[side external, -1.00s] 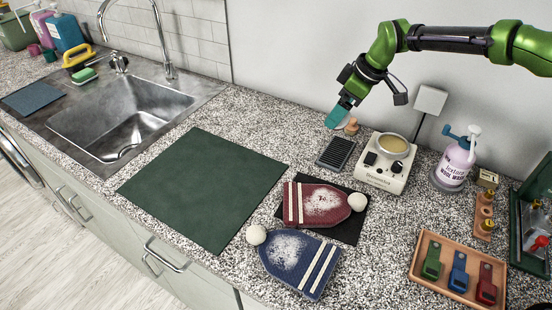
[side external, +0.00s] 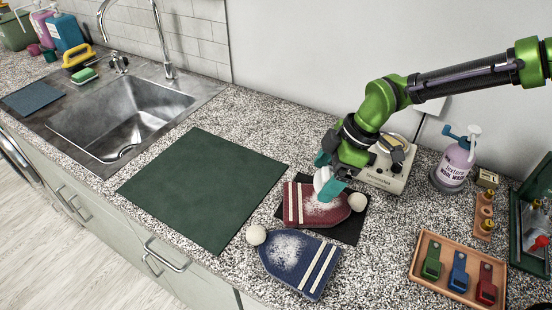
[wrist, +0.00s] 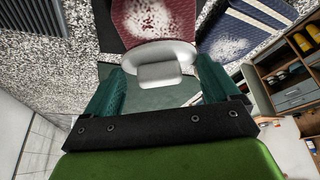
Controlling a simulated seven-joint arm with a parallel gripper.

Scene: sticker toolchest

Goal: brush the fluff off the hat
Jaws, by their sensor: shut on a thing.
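A dark red hat (side external: 335,213) with pale stripes and a white pompom (side external: 357,202) lies on a black mat (side external: 347,233). White fluff covers its middle, and it shows in the wrist view (wrist: 150,18). My gripper (side external: 327,178) is shut on a white, rounded tool (wrist: 165,62) with a small block on it, over the red hat's upper edge. I cannot tell whether the tool touches the hat. A blue hat (side external: 318,265) with pale stripes and a patch of white fluff (side external: 290,248) lies in front, its pompom (side external: 256,235) at left.
A dark green mat (side external: 205,190) lies clear at left, beside the sink (side external: 125,120). A cream device (side external: 385,172) stands behind my gripper. A spray bottle (side external: 455,160) and a wooden tray (side external: 432,285) with coloured clips are at right. A ribbed dark pad (wrist: 30,18) shows in the wrist view.

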